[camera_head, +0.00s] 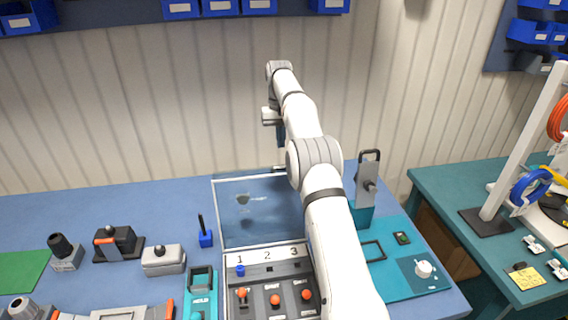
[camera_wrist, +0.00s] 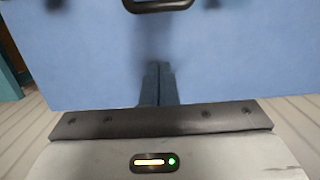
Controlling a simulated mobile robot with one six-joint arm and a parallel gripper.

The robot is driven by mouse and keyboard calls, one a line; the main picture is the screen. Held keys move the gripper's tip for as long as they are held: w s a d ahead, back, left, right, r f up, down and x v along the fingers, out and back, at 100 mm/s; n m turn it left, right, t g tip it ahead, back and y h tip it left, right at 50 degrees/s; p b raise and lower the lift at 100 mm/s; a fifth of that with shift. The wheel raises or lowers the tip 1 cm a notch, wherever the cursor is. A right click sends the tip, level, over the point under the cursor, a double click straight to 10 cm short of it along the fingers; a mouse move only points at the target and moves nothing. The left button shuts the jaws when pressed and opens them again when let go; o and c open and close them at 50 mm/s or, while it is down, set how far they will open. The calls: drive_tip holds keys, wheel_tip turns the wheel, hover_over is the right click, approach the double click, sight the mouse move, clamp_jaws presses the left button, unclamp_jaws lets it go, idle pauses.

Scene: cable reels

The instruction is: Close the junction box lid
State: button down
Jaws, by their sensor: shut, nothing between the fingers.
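The junction box (camera_head: 268,262) stands on the blue bench, with a panel marked 1, 2 and 3 and several orange-topped switches. Its clear lid (camera_head: 232,222) is raised open at the back of the box, with a pale rim and a small dark piece at its top edge. My gripper (camera_head: 281,145) points down above and behind the lid's top edge, apart from it as far as I can tell. In the wrist view my gripper (camera_wrist: 158,70) is shut and empty over a blue surface. A dark rounded part (camera_wrist: 157,4) shows at the top there; I cannot tell what it is.
My arm hides the right side of the box and lid. A blue holder (camera_head: 206,238) with a dark rod stands left of the lid. A grey upright bracket (camera_head: 367,180) stands on the right. The bench behind the left-hand tools is clear.

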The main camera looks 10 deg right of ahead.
drive_tip(key=s+f+p, duration=0.1)
drive_tip(key=s+f, duration=0.3)
drive_tip(key=shift+s+f, duration=0.15)
drive_tip(key=shift+f, duration=0.15)
drive_tip(key=shift+s+a, duration=0.1)
drive_tip(key=shift+a, duration=0.05)
idle(0.6)
